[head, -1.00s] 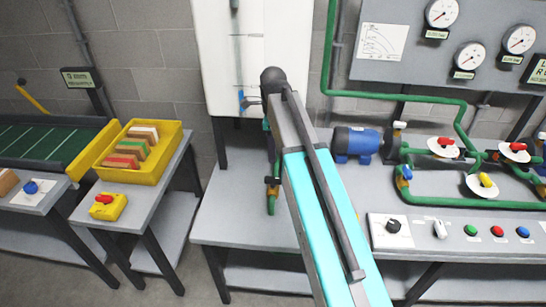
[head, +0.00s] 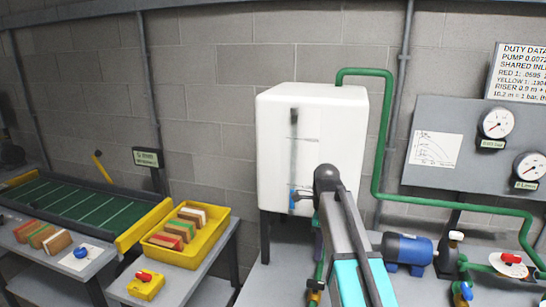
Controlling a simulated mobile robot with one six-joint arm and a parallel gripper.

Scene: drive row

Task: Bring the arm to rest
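My arm rises from the bottom of the head view, a grey and cyan link with a dark rod along it, ending at a dark rounded joint in front of the white tank (head: 310,115). My gripper's fingers cannot be made out; the far end of the arm is hidden behind that dark joint or too small to tell. Nothing can be seen held.
A grey bench carries a blue pump (head: 408,249) and green pipes (head: 378,150) at right. Gauges (head: 498,123) hang on a panel. At left stand a yellow crate (head: 218,232) of blocks, a yellow switch box (head: 146,286) and a green conveyor (head: 80,205).

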